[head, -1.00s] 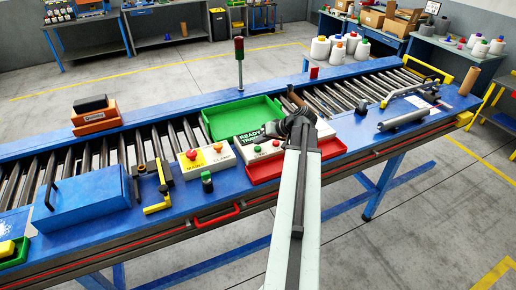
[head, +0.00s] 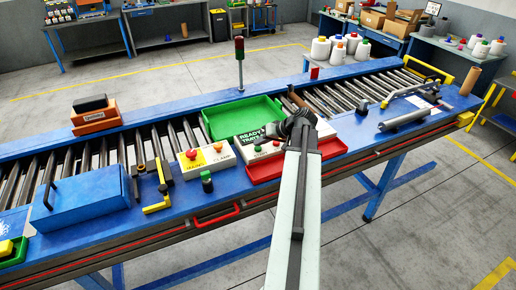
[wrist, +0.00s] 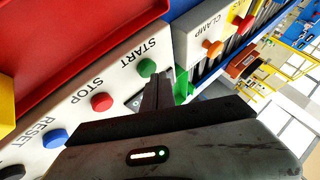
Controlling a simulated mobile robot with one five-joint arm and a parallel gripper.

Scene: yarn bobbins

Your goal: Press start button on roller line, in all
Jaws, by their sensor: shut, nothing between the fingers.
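The control box of the roller line (wrist: 75,85) is white, with a green START button (wrist: 146,67), a red STOP button (wrist: 102,102) and a blue RESET button (wrist: 54,138) in the wrist view. In the head view the box (head: 246,155) shows its green button (head: 257,148) and red button; my arm hides its right part. My gripper (wrist: 160,84) has its dark fingers together and empty, just beside the START button. I cannot tell whether they touch the box. In the head view my gripper is above the box, its tips hidden.
A second white panel with a red button (head: 192,153) and an orange one, marked CLAMP in the wrist view, stands left of the box. A red tray (head: 332,148) lies around and right of the box. A green tray (head: 245,115) and a signal post (head: 240,65) are behind.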

